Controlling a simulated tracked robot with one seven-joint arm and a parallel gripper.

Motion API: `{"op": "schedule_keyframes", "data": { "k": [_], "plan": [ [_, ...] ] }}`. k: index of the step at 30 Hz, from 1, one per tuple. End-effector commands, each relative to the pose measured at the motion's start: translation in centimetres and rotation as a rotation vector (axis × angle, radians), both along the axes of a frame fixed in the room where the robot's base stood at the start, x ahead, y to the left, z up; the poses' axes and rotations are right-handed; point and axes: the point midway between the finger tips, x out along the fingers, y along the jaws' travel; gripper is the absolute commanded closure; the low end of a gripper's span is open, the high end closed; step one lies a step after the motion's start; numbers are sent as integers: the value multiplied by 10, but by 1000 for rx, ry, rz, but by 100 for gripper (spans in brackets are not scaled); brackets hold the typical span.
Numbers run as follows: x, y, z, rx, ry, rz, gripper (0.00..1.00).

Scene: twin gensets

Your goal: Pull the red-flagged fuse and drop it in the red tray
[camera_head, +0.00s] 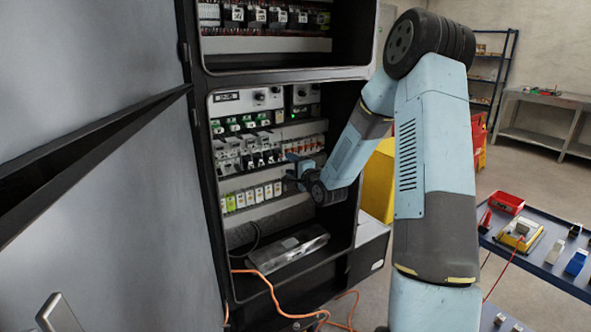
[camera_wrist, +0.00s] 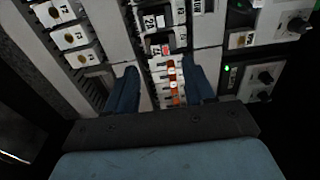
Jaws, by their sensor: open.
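The red tray (camera_head: 506,203) stands on the blue-topped bench at the right in the head view. My gripper (camera_head: 296,168) is inside the open cabinet, in front of the rows of modules. In the wrist view my gripper (camera_wrist: 164,82) is open, with its two dark blue fingers apart. A row of white modules with orange-red marks (camera_wrist: 173,84) shows between the fingers. A small red mark (camera_wrist: 167,49) shows just beyond them, beside numbered holders. I cannot tell whether it is the fuse's flag. Nothing is seen held.
The grey cabinet door (camera_head: 110,190) stands open at the left. A clear cover (camera_head: 290,250) lies on the cabinet floor, and an orange cable (camera_head: 270,288) hangs out. The bench (camera_head: 545,262) also holds a yellow fixture (camera_head: 520,235) and small blocks.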

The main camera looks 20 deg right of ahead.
Motion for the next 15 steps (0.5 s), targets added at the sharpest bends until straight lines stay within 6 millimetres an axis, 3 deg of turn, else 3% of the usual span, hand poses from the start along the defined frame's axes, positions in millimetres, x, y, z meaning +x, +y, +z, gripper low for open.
{"op": "schedule_keyframes", "data": {
  "k": [15],
  "plan": [
    [48,14,0,0,0,0,47]
  ]
}}
